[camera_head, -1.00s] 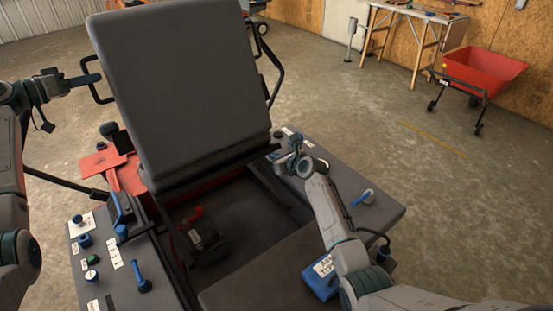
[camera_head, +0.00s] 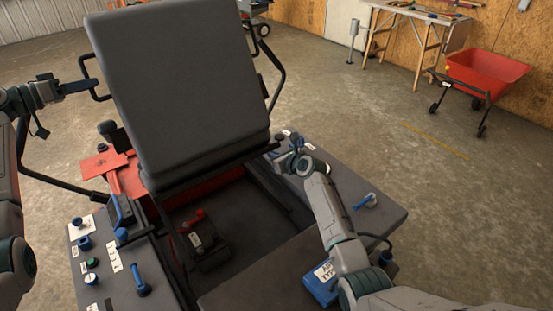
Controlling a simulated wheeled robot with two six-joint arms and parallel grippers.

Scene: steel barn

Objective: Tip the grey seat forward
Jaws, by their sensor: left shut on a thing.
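The grey seat (camera_head: 185,95) is a thick padded slab, raised and standing steeply tilted over the red machine frame (camera_head: 205,180). The open compartment (camera_head: 245,215) below it is exposed. My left gripper (camera_head: 90,84) comes in from the left and is shut on the black handle (camera_head: 88,68) at the seat's left side. My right gripper (camera_head: 290,150) is low by the right console (camera_head: 350,190), just right of the seat's bottom edge; its fingers are too small and covered to tell whether they are open.
A battery-like block (camera_head: 203,240) sits in the compartment. The left console (camera_head: 105,255) carries blue levers and knobs. A blue box (camera_head: 320,285) lies near my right arm.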

